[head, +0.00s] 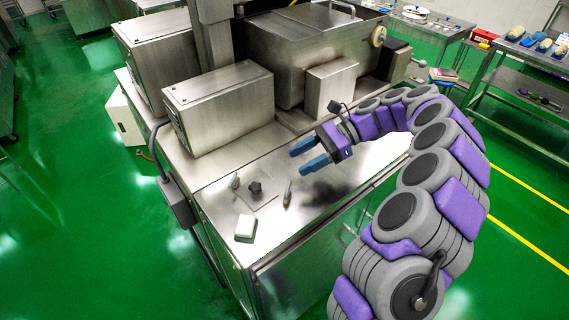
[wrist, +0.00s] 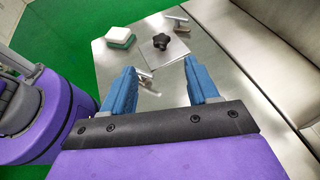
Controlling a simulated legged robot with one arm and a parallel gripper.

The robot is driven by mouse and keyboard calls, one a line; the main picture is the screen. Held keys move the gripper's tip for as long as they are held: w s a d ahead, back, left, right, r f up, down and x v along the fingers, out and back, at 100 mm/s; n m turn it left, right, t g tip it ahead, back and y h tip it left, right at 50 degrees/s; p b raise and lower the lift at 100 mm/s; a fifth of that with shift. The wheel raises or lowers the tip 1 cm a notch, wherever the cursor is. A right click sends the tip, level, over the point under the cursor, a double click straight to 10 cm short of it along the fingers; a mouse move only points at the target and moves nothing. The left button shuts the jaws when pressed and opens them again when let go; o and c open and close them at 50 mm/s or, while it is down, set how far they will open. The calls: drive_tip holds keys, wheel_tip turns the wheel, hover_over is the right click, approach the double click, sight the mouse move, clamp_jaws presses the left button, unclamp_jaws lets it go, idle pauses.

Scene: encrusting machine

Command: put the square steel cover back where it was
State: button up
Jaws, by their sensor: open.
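A thin square steel plate (head: 263,203), which looks like the cover, lies flat on the steel machine top; it also shows in the wrist view (wrist: 172,52). A black star-shaped knob (head: 255,187) stands on it, also seen in the wrist view (wrist: 161,41). Small metal T-shaped pieces flank it, one on the left (head: 236,182) and one on the right (head: 287,193). My gripper (head: 298,159) is open and empty, above the machine top and apart from the plate. In the wrist view the plate lies beyond the blue fingertips (wrist: 159,66).
A white and green pad (head: 245,228) lies near the front corner of the machine top. Steel boxes (head: 220,105) and a lidded hopper (head: 310,50) rise behind. The top right of the plate is bare. A grey box with a cable (head: 177,203) hangs on the left side.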

drive_tip(key=shift+v, duration=0.8)
drive_tip(key=shift+a, duration=0.4)
drive_tip(key=s+a+r+n+h, duration=0.3)
drive_tip(key=s+n, duration=0.2)
drive_tip(key=s, duration=0.3)
drive_tip(key=s+a+r+n+h, duration=0.3)
drive_tip(key=s+a+n, duration=0.1)
drive_tip(key=s, duration=0.5)
drive_tip(key=s+d+f+n+t+h, duration=0.1)
drive_tip(key=s+d+f+n+h, duration=0.2)
drive_tip(key=s, duration=0.6)
drive_tip(key=s+d+f+n+t+h, duration=0.1)
drive_tip(key=s+d+f+h, duration=0.3)
drive_tip(key=s+d, duration=0.4)
drive_tip(key=shift+s+f+n, duration=0.3)
drive_tip(key=shift+s+n, duration=0.35)
drive_tip(key=shift+n, duration=0.25)
